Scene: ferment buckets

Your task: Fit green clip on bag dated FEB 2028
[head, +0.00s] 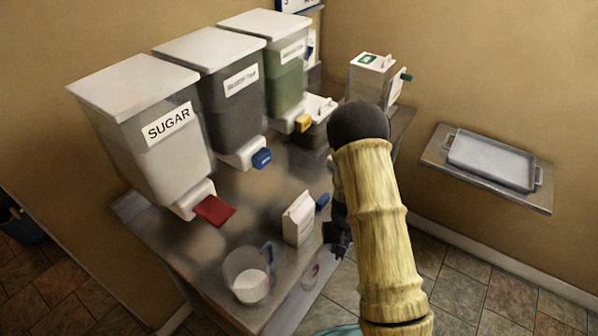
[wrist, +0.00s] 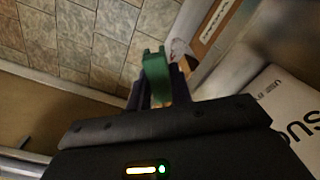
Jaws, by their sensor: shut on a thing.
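A green clip (wrist: 155,75) is held between the fingers of my gripper (wrist: 157,92) in the wrist view. In the head view my gripper (head: 337,238) is a dark shape partly behind my arm, just right of the counter's front edge, and the clip cannot be made out there. No date is legible on either.
Three bins stand along the wall: sugar (head: 165,150), a dark-filled one (head: 235,100) and a green-filled one (head: 285,80). A measuring jug (head: 248,276) stands near the front. A metal tray (head: 490,160) rests on a wall shelf at right. The counter's middle is clear.

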